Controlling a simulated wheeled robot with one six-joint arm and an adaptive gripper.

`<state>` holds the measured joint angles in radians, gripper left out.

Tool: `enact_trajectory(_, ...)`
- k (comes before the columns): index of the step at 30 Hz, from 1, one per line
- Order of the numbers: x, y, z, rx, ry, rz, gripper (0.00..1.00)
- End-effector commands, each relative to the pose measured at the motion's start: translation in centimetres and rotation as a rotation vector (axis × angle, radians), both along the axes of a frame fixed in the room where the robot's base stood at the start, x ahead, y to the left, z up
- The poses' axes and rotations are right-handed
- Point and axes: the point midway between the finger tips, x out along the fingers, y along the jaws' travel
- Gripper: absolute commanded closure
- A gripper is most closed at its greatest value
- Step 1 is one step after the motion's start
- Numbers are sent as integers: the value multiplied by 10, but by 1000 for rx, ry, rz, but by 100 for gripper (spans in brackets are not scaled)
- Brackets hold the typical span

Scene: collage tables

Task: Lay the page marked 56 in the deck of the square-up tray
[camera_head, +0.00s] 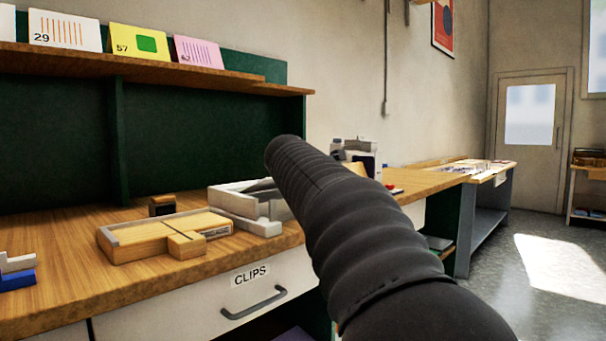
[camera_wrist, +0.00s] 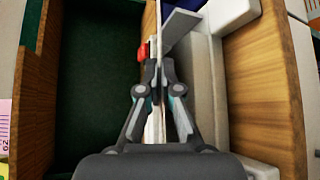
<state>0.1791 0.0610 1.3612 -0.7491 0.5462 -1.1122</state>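No page in view shows a readable 56. In the wrist view my gripper (camera_wrist: 159,72) has its fingertips close together on what looks like a thin, pale page (camera_wrist: 182,27), seen nearly edge-on. Its mark cannot be read. The grey square-up tray (camera_wrist: 206,85) lies just right of my fingers in that view. In the head view the tray (camera_head: 232,197) stands on the bench, partly hidden by my dark arm. My gripper is hidden behind my arm there.
A wooden board with a grey edge (camera_head: 135,242) lies left of the tray, with a small dark block (camera_head: 162,206) behind it. Pages marked 29 (camera_head: 65,31) and 57 (camera_head: 138,42), and a pink page (camera_head: 198,52), stand on the shelf (camera_head: 150,74) above the wooden bench (camera_head: 60,228).

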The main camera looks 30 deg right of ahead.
Motion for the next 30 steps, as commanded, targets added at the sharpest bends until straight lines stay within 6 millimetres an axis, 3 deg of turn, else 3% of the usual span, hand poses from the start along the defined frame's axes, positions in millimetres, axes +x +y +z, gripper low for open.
enact_trajectory(6,0,0,0,0,0,0,100)
enact_trajectory(10,0,0,0,0,0,1,68)
enact_trajectory(11,0,0,0,0,0,1,65)
enact_trajectory(23,-6,4,3,-1,-2,2,65)
enact_trajectory(30,-38,25,13,0,-4,4,65)
